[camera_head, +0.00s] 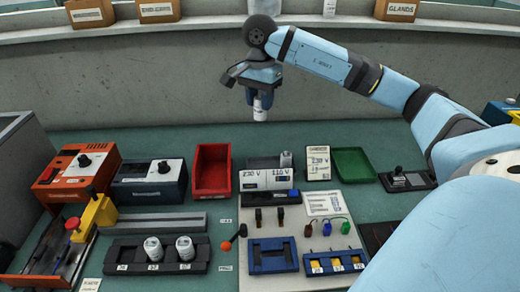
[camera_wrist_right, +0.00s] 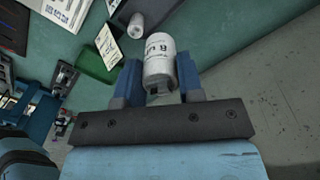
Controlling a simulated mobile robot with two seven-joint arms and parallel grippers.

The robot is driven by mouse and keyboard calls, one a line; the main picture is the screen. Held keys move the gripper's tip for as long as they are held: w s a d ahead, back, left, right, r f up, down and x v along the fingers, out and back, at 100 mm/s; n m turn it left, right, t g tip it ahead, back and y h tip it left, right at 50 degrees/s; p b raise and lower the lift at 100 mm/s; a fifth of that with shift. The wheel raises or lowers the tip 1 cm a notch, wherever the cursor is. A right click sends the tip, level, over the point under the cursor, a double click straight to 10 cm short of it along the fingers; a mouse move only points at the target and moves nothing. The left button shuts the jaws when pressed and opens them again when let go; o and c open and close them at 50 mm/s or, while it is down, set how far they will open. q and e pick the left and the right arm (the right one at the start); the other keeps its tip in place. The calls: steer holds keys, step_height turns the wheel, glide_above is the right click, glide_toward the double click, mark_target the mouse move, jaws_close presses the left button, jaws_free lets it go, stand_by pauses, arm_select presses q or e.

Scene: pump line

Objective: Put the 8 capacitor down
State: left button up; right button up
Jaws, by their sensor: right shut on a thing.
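My right gripper (camera_head: 261,98) is shut on a white cylindrical capacitor (camera_head: 260,113). It holds it upright in the air, in front of the grey back wall and above the rear of the green bench. In the right wrist view the capacitor (camera_wrist_right: 159,62) sits between the two blue fingers, with printing that seems to include an 8. Two more white capacitors (camera_head: 153,248) (camera_head: 185,247) stand in a dark rack (camera_head: 208,254) at the front left. Another small capacitor (camera_head: 286,159) stands in the grey tray marked 230 V and 110 V (camera_head: 262,161). My left gripper is not in view.
A red bin (camera_head: 212,170) and a green tray (camera_head: 354,163) flank the grey tray. Orange (camera_head: 76,172) and dark blue (camera_head: 150,181) instrument boxes stand at left. A pale board (camera_head: 325,225) carries small parts. The bench strip before the wall is mostly clear.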

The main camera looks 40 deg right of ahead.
step_height(320, 180, down, 19)
steer(key=shift+r+b, duration=0.1)
steer(key=shift+b, duration=0.95)
steer(key=shift+f, duration=0.2)
steer(key=o, duration=0.9)
steer(key=shift+r, duration=0.15)
step_height(320, 180, up, 12)
steer(key=shift+r+p, duration=0.1)
steer(key=shift+p, duration=0.7)
